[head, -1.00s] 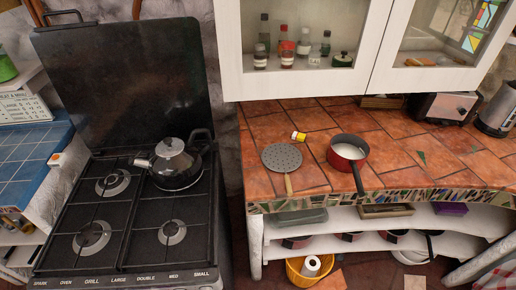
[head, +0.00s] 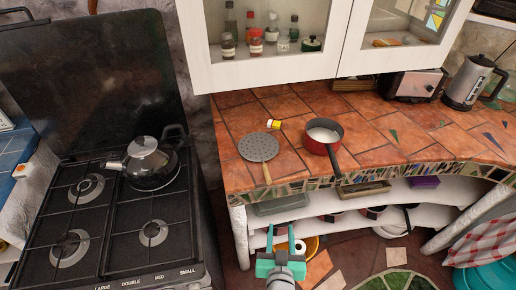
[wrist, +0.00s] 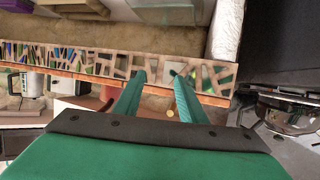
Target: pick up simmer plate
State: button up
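The simmer plate (head: 258,147) is a grey perforated disc with a wooden handle. It lies flat on the tiled counter, its handle pointing to the front edge. My gripper (head: 281,231) is in front of the counter, lower in the head view than the handle and apart from it. Its two green fingers are spread with nothing between them, as the wrist view (wrist: 157,95) also shows. In the wrist view the mosaic counter edge crosses behind the fingers, and I cannot make out the plate's disc.
A red saucepan (head: 323,136) stands right of the plate, its handle over the front edge. A small yellow-and-white item (head: 273,124) lies behind the plate. A stove with a kettle (head: 150,162) is at left. Glass-doored cabinets (head: 270,75) hang above. Shelves (head: 405,192) run below the counter.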

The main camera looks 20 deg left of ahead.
aim_at(265, 168)
jog(key=w+a+r+n+y, duration=0.1)
jog(key=w+a+r, duration=0.1)
jog(key=w+r, duration=0.1)
jog(key=w+a+r+n+g+y, duration=0.1)
jog(key=w+a+r+n, duration=0.1)
jog(key=w+r, duration=0.2)
jog(key=w+a+r+n+g+y, duration=0.1)
jog(key=w+a+r+n, duration=0.1)
jog(key=w+r, duration=0.1)
jog(key=shift+w+a+r+y, duration=0.15)
jog(key=shift+a+r+y, duration=0.1)
jog(key=shift+a+y, duration=0.05)
jog(key=x, duration=0.6)
jog(key=shift+w+a+r, duration=0.1)
jog(key=shift+a+r, duration=0.2)
jog(key=shift+a, duration=0.15)
jog(key=shift+x, duration=2.2)
jog(key=shift+d, duration=0.1)
grip_shut()
